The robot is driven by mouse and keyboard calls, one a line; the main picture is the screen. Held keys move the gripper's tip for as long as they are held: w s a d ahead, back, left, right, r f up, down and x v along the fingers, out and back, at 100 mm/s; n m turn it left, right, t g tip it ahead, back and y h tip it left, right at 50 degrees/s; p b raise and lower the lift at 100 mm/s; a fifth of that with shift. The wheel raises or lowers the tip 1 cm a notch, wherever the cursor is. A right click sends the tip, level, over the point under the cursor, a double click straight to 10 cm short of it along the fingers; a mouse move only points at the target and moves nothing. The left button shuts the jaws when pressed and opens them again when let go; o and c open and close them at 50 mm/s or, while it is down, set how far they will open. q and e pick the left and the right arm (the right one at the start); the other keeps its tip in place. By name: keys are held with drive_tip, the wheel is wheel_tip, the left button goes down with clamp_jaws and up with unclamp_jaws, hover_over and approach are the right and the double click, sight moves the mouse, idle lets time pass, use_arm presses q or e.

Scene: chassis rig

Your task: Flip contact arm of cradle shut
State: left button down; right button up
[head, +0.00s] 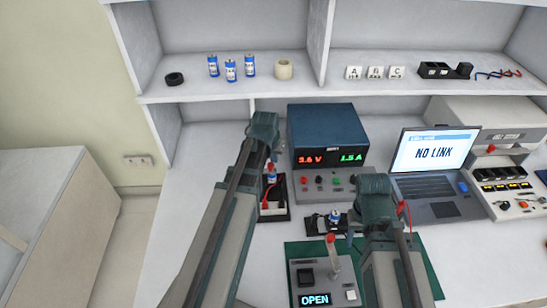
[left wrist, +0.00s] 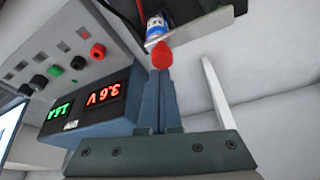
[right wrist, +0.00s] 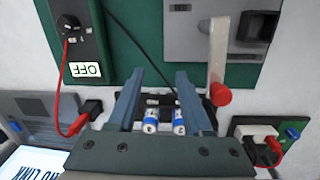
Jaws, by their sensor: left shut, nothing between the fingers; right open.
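The cradle (head: 278,210) is a black tray left of the power supply's front, with a blue-and-white battery (left wrist: 155,24) in it. A red knob (left wrist: 162,55), which looks like the contact arm's tip, stands before the battery in the left wrist view. My left gripper (left wrist: 160,74) is shut and empty, its fingertips right at the knob; I cannot tell whether they touch.
A grey tester (head: 304,270) reading OPEN, with an upright red-tipped lever (head: 333,255), stands on a green mat (head: 430,270) in front. The power supply (head: 325,135) stands behind, a laptop (head: 432,165) to the right. Red cables (right wrist: 58,110) run near my right gripper.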

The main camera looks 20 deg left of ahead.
use_arm(q)
drive_tip(key=shift+w+a, duration=0.55)
drive_tip(key=shift+a, duration=0.05)
drive_tip(key=shift+w, duration=0.1)
drive_tip(key=w, duration=0.4)
drive_tip(key=p+v, duration=0.9)
drive_tip(key=v, duration=0.1)
drive_tip(key=shift+a+p, duration=0.15)
drive_tip(key=shift+p, duration=0.15)
drive_tip(key=shift+s+r, duration=0.1)
